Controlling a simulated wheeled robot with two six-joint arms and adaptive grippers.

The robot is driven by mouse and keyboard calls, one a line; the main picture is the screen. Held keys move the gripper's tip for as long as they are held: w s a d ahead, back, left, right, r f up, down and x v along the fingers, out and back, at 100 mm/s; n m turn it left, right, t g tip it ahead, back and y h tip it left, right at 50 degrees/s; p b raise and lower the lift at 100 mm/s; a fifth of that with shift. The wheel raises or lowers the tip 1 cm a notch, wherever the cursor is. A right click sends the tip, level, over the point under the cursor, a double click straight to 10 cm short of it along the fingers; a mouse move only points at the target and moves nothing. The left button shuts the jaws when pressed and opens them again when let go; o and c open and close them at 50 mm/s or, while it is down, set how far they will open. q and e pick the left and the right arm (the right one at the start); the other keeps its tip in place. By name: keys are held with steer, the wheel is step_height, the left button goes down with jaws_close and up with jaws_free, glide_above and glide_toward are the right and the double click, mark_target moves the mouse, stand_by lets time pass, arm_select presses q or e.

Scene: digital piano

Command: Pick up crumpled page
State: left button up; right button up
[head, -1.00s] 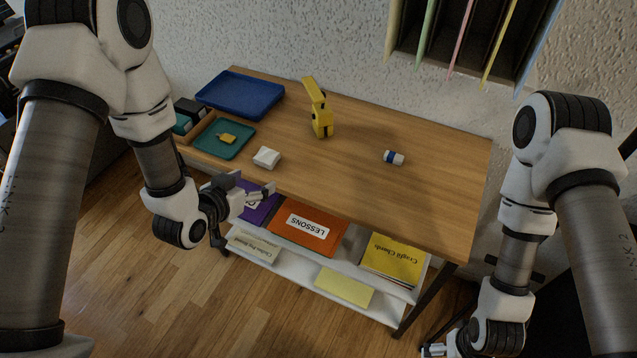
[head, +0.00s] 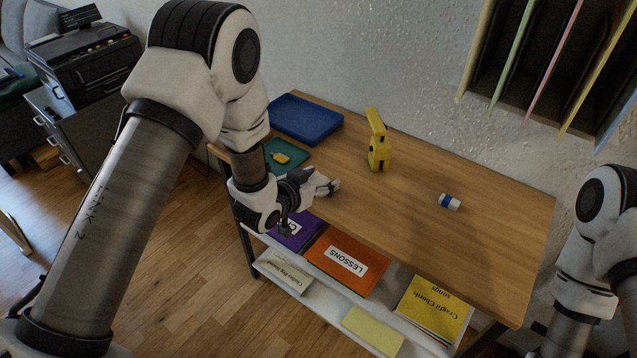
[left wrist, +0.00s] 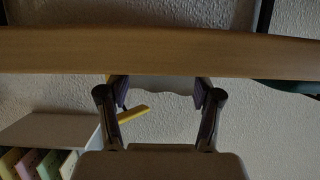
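The crumpled page (left wrist: 160,86), pale and grey in shadow, shows in the left wrist view just past the table edge, between my left gripper's fingers. That view is upside down. My left gripper (head: 328,185) is at the front left edge of the wooden table (head: 450,240) in the head view. Its two fingers (left wrist: 160,97) are spread apart in the left wrist view, one on each side of the page. Contact cannot be told. In the head view the gripper covers most or all of the page. My right gripper is out of view.
A yellow upright object (head: 377,150) and a blue-white small cylinder (head: 449,202) stand or lie on the table. Books fill the shelf below.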

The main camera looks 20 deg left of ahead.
arm_select(q)
steer(key=c, duration=0.3)
steer(key=shift+r, duration=0.1)
